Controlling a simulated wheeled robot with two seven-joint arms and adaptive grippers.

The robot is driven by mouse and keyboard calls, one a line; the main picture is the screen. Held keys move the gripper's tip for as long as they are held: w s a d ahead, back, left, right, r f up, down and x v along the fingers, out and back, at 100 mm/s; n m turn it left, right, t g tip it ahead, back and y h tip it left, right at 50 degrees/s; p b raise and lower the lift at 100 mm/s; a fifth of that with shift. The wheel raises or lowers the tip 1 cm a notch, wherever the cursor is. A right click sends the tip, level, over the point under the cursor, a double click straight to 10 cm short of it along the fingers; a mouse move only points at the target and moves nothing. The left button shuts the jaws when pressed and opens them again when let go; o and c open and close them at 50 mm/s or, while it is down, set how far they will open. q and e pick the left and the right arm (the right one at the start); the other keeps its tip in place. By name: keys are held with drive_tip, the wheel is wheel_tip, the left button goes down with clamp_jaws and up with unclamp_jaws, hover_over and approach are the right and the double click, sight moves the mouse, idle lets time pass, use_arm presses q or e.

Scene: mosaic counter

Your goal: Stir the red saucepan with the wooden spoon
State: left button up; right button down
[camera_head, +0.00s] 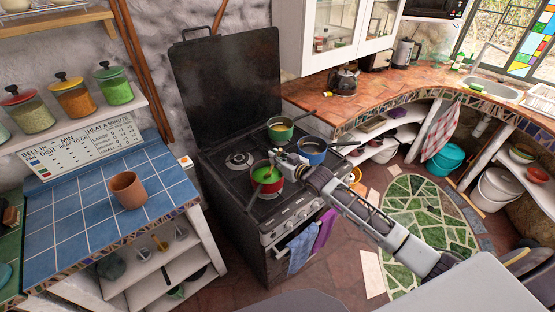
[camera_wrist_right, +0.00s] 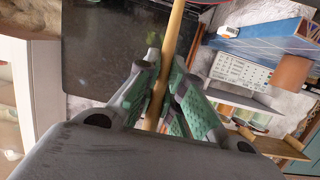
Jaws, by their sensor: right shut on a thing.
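The red saucepan (camera_head: 268,189) stands on the front of the stove and holds something green. My right gripper (camera_head: 277,158) is just above and behind its rim in the head view. In the right wrist view my right gripper (camera_wrist_right: 165,82) is shut on the wooden spoon (camera_wrist_right: 173,38), whose pale handle runs up between the green-padded fingers. In the head view a bit of the spoon shows at the pan, but I cannot tell how deep its tip sits in the contents. My left gripper is not in view.
The raised stove lid (camera_head: 228,88) is behind. A brown cup (camera_head: 128,191) stands on the blue tiled counter (camera_head: 75,222) at left.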

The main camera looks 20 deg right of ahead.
drive_tip(key=shift+r, duration=0.1)
drive_tip(key=s+d+r, duration=0.1)
drive_tip(key=s+r, duration=0.2)
drive_tip(key=r, duration=0.5)
idle(1.2)
drive_tip(key=shift+s, duration=0.1)
